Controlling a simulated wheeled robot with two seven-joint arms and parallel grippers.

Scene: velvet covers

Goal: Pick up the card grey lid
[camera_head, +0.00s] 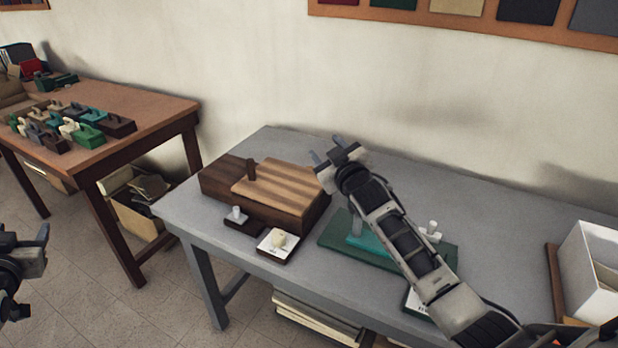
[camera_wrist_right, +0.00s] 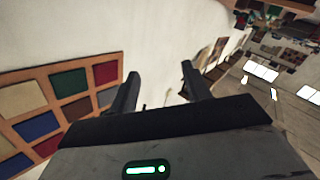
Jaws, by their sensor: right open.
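A small grey lid with a pale knob (camera_head: 236,215) sits on a dark block at the front left of the grey table; it looks like the card grey lid, though I cannot be sure. My right gripper (camera_head: 327,150) is raised above the table behind and to the right of it, clear of it. In the right wrist view my right gripper (camera_wrist_right: 159,80) is open and empty, with only wall and room beyond. My left gripper (camera_head: 40,250) shows partly at the left edge, away from the table; its jaws are unclear.
A wooden box (camera_head: 219,180) stands behind the lid. A white-topped block with a cream knob (camera_head: 267,245) is close beside it. A green board (camera_head: 336,232) lies under my right arm. A white box (camera_head: 590,262) stands far right. A brown table (camera_head: 150,112) holds several handled blocks.

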